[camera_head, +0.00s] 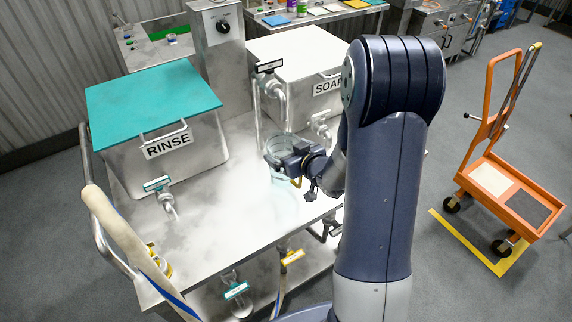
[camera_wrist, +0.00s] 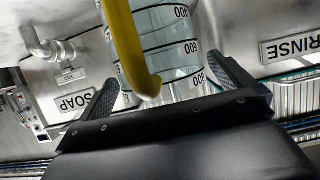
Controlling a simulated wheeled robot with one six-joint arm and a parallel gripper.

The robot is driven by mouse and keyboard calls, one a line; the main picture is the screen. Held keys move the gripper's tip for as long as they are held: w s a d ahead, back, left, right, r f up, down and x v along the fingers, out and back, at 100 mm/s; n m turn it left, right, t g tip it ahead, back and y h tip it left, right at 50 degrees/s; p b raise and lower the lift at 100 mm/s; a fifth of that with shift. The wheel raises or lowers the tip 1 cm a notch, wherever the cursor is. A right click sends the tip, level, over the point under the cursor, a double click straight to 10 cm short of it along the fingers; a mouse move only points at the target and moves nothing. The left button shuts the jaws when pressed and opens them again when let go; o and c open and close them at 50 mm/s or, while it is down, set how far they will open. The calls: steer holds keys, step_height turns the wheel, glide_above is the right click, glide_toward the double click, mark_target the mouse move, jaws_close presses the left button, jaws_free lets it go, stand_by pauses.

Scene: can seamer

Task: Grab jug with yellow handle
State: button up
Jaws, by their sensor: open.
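The clear jug (camera_wrist: 168,42) has black graduation marks and a yellow handle (camera_wrist: 125,45). In the wrist view it is upside down in the picture, with the handle running down toward my gripper (camera_wrist: 160,88). The two dark fingers are open, one to each side of the handle and the jug's lower visible part. In the head view the jug (camera_head: 279,146) shows faintly beside my gripper (camera_head: 288,160), above the steel table, with a bit of yellow handle (camera_head: 297,182) below the gripper. My gripper hides part of the jug. Whether the fingers touch it, I cannot tell.
The steel table (camera_head: 185,245) holds the RINSE tank (camera_head: 165,150) with a teal lid and the SOAP tank (camera_head: 300,90), both with taps. A hose and rail (camera_head: 125,235) run along the left. An orange cart (camera_head: 510,185) stands at right.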

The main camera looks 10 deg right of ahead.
steer(key=shift+c, duration=0.2)
steer(key=c, duration=1.1)
